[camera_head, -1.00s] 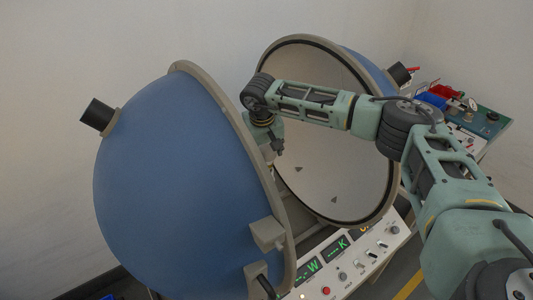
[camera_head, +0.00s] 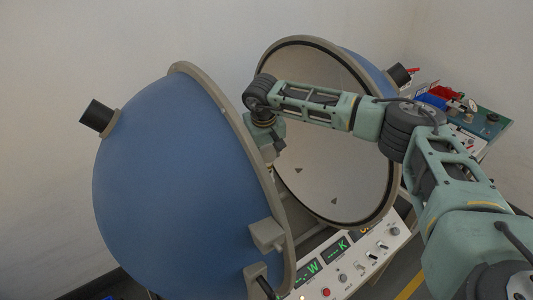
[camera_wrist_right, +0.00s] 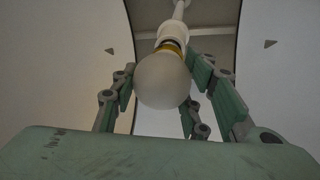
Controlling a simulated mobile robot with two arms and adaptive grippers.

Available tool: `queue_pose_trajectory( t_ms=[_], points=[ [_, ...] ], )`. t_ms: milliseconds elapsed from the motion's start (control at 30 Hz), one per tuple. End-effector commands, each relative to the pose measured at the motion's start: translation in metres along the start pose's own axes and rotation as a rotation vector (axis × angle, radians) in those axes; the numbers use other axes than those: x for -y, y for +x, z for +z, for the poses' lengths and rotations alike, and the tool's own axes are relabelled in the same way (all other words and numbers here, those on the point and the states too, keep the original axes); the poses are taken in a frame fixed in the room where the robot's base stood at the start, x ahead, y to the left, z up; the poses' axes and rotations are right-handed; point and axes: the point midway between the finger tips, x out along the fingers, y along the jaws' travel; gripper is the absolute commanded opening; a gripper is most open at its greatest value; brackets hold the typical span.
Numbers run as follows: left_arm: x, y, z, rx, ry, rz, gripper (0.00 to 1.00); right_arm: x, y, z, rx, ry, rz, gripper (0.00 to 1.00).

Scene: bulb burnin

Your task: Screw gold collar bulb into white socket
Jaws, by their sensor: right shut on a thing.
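In the right wrist view the frosted round bulb (camera_wrist_right: 162,82) sits between the fingers of my right gripper (camera_wrist_right: 163,72), which is shut on it. Its gold collar (camera_wrist_right: 171,46) faces away from the palm. The white socket (camera_wrist_right: 173,31), at the end of a white rod, lines up with the collar and appears to meet it. I cannot tell how deep the collar sits. In the head view my right gripper (camera_head: 270,146) is between the two sphere halves, partly behind the left rim. The bulb and socket are hidden there. My left gripper is not in view.
The blue half (camera_head: 170,185) with a pale rim stands at left; the other half (camera_head: 335,160) shows its white inside. A control panel (camera_head: 345,268) with green displays is below. A bench (camera_head: 487,123) with red and blue bins is at right.

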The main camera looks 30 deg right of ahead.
Motion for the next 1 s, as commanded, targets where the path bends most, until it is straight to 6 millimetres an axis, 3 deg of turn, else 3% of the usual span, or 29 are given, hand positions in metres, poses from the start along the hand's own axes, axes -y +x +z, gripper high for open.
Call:
queue_pose_trajectory(
  t_ms=[267, 1000],
  points=[
    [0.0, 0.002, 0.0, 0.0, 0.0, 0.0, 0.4, 0.004, 0.001, 0.001, 0.014, 0.072, 0.014, 0.15],
    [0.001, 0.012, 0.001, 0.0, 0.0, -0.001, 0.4, 0.006, 0.002, 0.006, 0.203, 1.323, 0.332, 0.14]
  ],
)
